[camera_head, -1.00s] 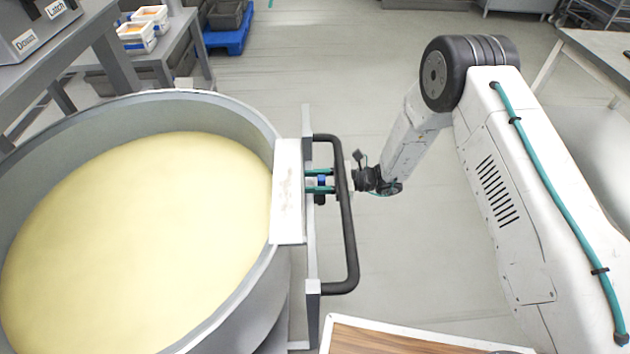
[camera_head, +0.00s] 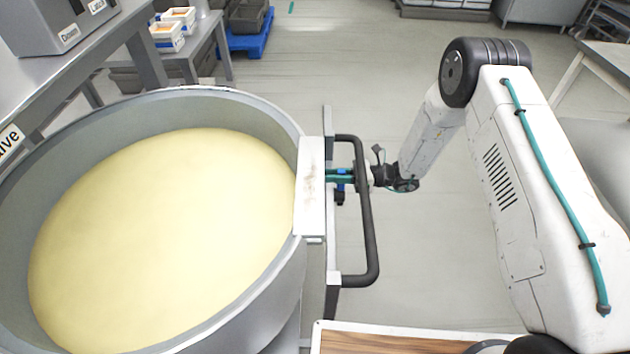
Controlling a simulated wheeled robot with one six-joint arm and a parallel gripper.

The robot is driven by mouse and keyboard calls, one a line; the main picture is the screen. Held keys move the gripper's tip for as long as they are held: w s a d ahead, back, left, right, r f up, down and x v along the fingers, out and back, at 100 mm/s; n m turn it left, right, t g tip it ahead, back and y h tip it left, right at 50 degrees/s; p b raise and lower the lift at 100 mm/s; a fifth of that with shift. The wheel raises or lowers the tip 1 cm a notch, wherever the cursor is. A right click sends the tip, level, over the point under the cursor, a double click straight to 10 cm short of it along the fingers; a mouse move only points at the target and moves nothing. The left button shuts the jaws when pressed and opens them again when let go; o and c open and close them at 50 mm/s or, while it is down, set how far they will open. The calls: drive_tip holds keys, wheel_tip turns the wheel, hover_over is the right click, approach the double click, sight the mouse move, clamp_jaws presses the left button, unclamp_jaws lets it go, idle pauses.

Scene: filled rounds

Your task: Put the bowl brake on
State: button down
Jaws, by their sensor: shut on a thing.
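The big grey bowl (camera_head: 262,300) of pale dough (camera_head: 165,240) fills the left of the head view. A white plate (camera_head: 311,190) sits on its right rim, beside an upright grey frame (camera_head: 333,240) with a black bar handle (camera_head: 370,225). My gripper (camera_head: 338,176) reaches in from the right, past the black handle, to the plate's right edge. Its teal fingers are close together, shut on a small part at the frame, which I take to be the bowl brake. The fingertips and most of that part are hidden by the plate and frame.
A wooden-topped surface with a pale rim (camera_head: 420,331) lies at the bottom. Grey tables with a labelled box (camera_head: 60,25) stand at the upper left. A blue pallet (camera_head: 250,42) is behind. Open floor (camera_head: 450,235) lies between the handle and my arm.

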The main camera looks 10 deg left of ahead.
drive_tip(key=shift+d, duration=0.1)
drive_tip(key=c, duration=1.2)
unclamp_jaws()
drive_tip(key=shift+c, duration=0.2)
